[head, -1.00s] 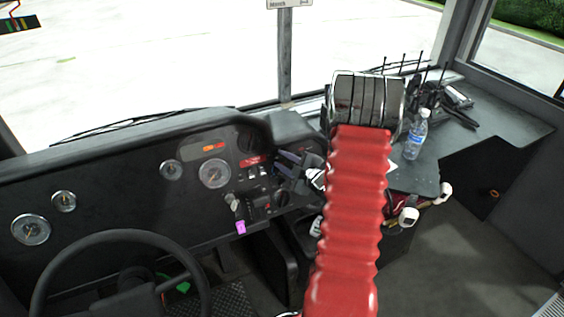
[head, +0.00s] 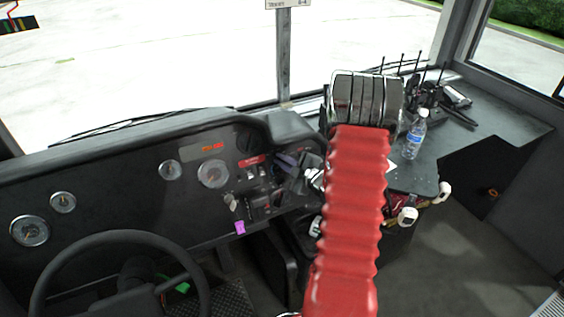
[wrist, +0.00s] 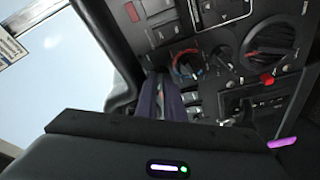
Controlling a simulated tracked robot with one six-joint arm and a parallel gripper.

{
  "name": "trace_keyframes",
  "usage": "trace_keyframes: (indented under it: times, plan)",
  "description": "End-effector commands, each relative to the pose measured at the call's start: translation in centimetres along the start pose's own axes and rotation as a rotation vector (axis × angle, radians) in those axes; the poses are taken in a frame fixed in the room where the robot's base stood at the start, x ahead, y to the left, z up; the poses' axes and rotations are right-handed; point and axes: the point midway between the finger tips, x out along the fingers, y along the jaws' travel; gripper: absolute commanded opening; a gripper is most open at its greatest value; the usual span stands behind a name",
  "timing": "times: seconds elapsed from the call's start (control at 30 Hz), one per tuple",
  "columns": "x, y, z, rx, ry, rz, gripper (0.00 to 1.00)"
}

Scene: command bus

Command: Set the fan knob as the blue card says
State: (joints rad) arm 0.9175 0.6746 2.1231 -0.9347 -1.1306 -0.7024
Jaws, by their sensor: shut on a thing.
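My gripper (head: 290,159) reaches the dash panel right of the gauges. In the wrist view its dark purple-blue fingers (wrist: 166,98) are together, their tips at the panel beside a round knob with a red and blue ring (wrist: 184,66). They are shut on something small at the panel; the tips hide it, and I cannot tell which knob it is. Other dark round knobs show nearby, a medium one (wrist: 224,60) and a large one (wrist: 270,42). A white card with a blue band (wrist: 10,46) hangs at the upper left of the wrist view; its text is unreadable.
A purple tag (head: 240,228) hangs below a key on the dash. The steering wheel (head: 120,236) is at the lower left. A water bottle (head: 415,138) and radios with antennas (head: 425,95) stand on the right counter. The floor at right is clear.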

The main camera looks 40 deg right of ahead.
Motion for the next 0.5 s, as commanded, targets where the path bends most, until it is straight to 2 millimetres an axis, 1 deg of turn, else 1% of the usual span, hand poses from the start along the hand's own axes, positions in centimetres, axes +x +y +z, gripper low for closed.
trace_keyframes:
  times: [0.27, 0.5]
  plan:
    - [0.13, -0.31, 0.01, 0.065, 0.002, 0.008, 0.0]
    - [0.15, -0.47, 0.02, 0.205, 0.001, 0.041, 0.0]
